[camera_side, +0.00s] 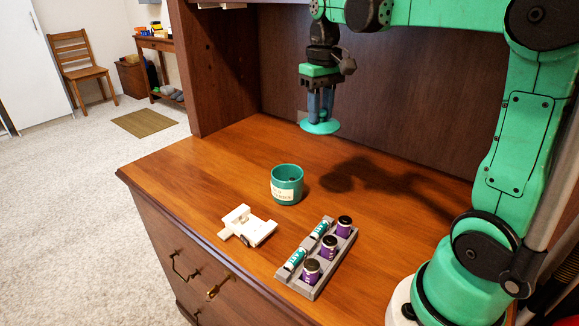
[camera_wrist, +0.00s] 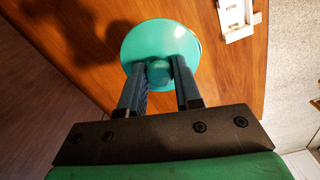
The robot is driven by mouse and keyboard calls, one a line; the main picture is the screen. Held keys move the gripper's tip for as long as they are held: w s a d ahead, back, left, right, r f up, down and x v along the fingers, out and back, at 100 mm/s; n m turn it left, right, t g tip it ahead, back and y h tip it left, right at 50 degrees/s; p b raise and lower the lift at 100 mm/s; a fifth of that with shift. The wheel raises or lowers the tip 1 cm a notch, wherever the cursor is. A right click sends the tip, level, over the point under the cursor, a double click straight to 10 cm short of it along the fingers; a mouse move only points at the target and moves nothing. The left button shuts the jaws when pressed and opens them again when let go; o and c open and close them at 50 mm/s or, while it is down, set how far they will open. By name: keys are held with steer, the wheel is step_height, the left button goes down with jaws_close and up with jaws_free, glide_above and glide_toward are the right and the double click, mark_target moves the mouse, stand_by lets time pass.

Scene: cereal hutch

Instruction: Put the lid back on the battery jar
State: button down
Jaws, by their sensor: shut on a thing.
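The lid (camera_side: 321,127) is a teal disc held roughly level in the air, above and behind the jar in the side view. My gripper (camera_side: 320,113) is shut on its knob. In the wrist view the lid (camera_wrist: 160,41) shows with its round knob between the two fingers of my gripper (camera_wrist: 158,72). The battery jar (camera_side: 287,186) is a teal open-topped pot with a pale label, upright on the wooden top. Something dark shows inside its mouth. The jar does not show in the wrist view.
A grey tray (camera_side: 314,292) with several purple and teal-white batteries lies in front of the jar. A white device (camera_side: 247,226) lies to its left, near the front edge. The hutch back panel (camera_side: 390,110) stands behind. The wooden top (camera_side: 225,165) left of the jar is clear.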

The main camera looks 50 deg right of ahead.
steer(key=w+a+f, duration=0.2)
steer(key=w+f, duration=0.4)
steer(key=f, duration=0.5)
steer(key=shift+f, duration=0.25)
stand_by(1.8)
steer(key=shift+c, duration=0.2)
jaws_free()
stand_by(0.3)
steer(key=shift+r, duration=0.1)
step_height(320, 180, up, 7)
stand_by(1.0)
